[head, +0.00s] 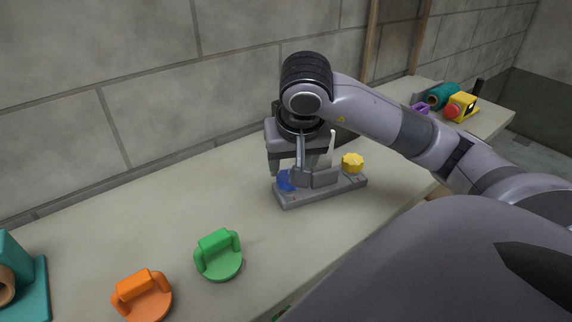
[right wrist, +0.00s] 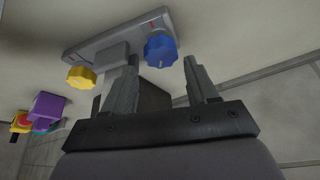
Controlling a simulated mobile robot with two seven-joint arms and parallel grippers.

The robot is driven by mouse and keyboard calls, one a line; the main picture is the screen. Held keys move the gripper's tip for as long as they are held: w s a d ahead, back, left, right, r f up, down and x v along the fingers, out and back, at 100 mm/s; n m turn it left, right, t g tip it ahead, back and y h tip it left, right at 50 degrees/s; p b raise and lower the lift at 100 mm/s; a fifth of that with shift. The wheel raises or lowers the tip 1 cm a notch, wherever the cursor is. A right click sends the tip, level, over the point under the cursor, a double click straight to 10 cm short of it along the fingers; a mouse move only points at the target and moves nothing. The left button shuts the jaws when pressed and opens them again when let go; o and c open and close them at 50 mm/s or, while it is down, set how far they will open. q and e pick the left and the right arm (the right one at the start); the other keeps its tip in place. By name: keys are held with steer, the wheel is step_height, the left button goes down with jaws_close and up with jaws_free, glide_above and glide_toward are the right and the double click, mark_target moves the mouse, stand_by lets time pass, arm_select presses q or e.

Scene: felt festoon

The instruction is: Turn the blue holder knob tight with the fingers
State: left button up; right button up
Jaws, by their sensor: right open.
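The grey holder (head: 325,192) stands on the bench with a blue knob (head: 285,181) at its left end and a yellow knob (head: 352,162) at its right end. My right gripper (head: 291,166) is over the holder's left part, close to the blue knob, and partly hides it. In the right wrist view, my right gripper (right wrist: 162,68) is open and empty. The blue knob (right wrist: 160,49) shows ahead, in line with the gap between the fingertips and seemingly just beyond them. The yellow knob (right wrist: 82,77) is left of the fingers. My left gripper is not in view.
A green handled disc (head: 218,255) and an orange one (head: 142,295) lie at the front left. A teal stand (head: 35,285) is at the left edge. Teal, yellow (head: 462,106) and purple items sit at the far right. A block wall runs behind the bench.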

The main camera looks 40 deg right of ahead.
mark_target(289, 174)
steer(key=x, duration=0.3)
steer(key=shift+f, duration=0.35)
steer(key=shift+w+d+f, duration=0.1)
steer(key=shift+w+f, duration=0.2)
steer(key=shift+f, duration=0.25)
steer(key=c, duration=0.8)
